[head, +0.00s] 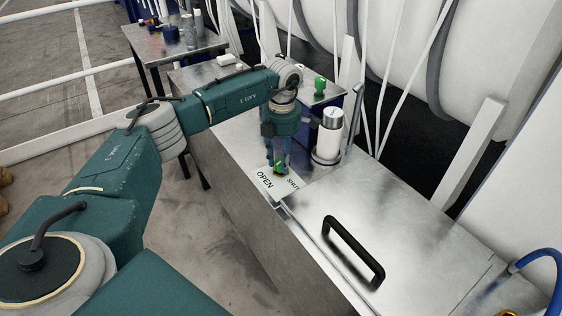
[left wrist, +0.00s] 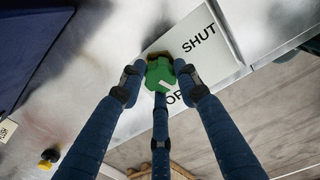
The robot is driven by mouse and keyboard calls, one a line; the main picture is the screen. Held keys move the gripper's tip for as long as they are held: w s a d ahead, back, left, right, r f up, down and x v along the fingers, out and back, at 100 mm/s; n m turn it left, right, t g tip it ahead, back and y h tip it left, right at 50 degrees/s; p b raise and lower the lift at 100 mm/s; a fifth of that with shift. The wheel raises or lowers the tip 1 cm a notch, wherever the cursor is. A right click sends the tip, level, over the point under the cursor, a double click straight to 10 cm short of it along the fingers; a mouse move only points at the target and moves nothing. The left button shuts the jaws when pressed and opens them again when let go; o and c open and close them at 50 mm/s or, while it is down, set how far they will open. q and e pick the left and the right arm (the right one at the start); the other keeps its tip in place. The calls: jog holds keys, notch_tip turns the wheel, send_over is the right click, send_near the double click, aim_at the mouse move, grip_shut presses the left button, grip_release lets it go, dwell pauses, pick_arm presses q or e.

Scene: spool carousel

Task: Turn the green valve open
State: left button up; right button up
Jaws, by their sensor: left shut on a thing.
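The green valve (left wrist: 159,74) sits on a white plate (left wrist: 210,35) marked SHUT and OPEN. In the left wrist view a white mark shows on the valve, near the OPEN lettering, which is partly hidden. My left gripper (left wrist: 160,78) is shut on the valve, its blue fingers around it from above. In the head view my left gripper (head: 278,165) reaches down onto the plate (head: 264,180), and a bit of the green valve (head: 279,168) shows between the fingers. My right gripper is in neither view.
A black handle (head: 353,250) stands on the metal bench top to the right. A white cylinder with a metal cap (head: 328,138) stands behind the gripper. Another green knob (head: 320,86) is farther back. A table with bottles (head: 180,45) is at the back left.

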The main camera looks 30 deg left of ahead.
aim_at(281, 162)
pick_arm(q)
jog(key=shift+w+r+m+b, duration=0.1)
jog(key=shift+m+b, duration=0.35)
jog(key=shift+m, duration=1.45)
jog(key=o, duration=1.1)
jog(key=shift+o, duration=0.2)
jog(key=shift+r, duration=0.1)
notch_tip(281, 162, up, 12)
jog(key=shift+s, duration=0.25)
jog(key=shift+d+f, duration=0.1)
jog(key=shift+f, duration=0.1)
